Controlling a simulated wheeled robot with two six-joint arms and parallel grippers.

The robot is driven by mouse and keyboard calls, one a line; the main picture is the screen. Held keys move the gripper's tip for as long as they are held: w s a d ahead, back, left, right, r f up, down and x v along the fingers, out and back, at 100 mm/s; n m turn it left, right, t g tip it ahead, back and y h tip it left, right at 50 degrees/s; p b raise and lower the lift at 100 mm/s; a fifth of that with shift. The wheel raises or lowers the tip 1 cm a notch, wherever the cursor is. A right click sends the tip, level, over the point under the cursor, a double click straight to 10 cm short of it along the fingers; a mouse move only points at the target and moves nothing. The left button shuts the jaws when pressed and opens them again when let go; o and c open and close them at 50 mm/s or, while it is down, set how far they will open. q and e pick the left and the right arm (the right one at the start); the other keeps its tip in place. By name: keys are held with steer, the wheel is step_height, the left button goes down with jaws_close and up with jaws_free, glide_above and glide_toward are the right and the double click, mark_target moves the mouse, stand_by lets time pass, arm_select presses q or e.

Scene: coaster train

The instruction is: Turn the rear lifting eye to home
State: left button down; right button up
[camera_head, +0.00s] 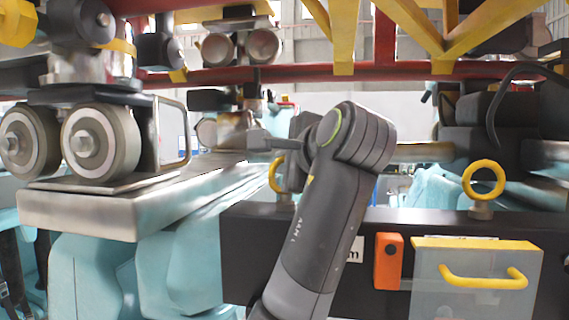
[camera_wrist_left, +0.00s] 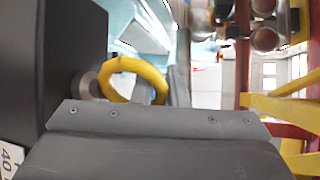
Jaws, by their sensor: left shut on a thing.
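Two yellow ring-shaped lifting eyes stand on the dark beam. The one at my left gripper (camera_head: 283,160), which I take to be the rear lifting eye (camera_head: 273,173), is partly hidden behind the gripper and arm. My left gripper is shut on this eye. In the left wrist view the same yellow ring (camera_wrist_left: 133,66) rises from a round metal base beside the dark beam; the grey gripper body hides its lower part. The other lifting eye (camera_head: 483,180) stands free on its metal base to the right. My right gripper is not in view.
The dark beam (camera_head: 440,222) carries an orange block (camera_head: 388,262) and a grey panel with a yellow handle (camera_head: 484,280). Grey wheels (camera_head: 100,143) on a metal rail stand at left. Red and yellow framework (camera_head: 350,70) crosses above.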

arm_select(q)
steer(key=m+t+h, duration=0.1)
steer(key=m+h, duration=0.1)
steer(key=shift+d+r+h, duration=0.1)
steer(key=shift+h, duration=0.3)
steer(key=shift+d+m+h, duration=0.1)
steer(key=shift+m+h, duration=0.9)
steer(key=shift+s+d+r+m+h, duration=0.1)
steer(key=shift+d+m+h, duration=0.1)
steer(key=shift+m+h, duration=1.1)
steer(key=shift+s+d+m+h, duration=0.15)
steer(key=shift+m+h, duration=0.65)
steer(key=shift+h, duration=0.9)
steer(key=c, duration=1.7)
jaws_free()
steer(key=shift+w+d, duration=0.1)
steer(key=shift+c, duration=0.2)
steer(key=shift+o, duration=1.4)
steer(key=shift+w, duration=0.1)
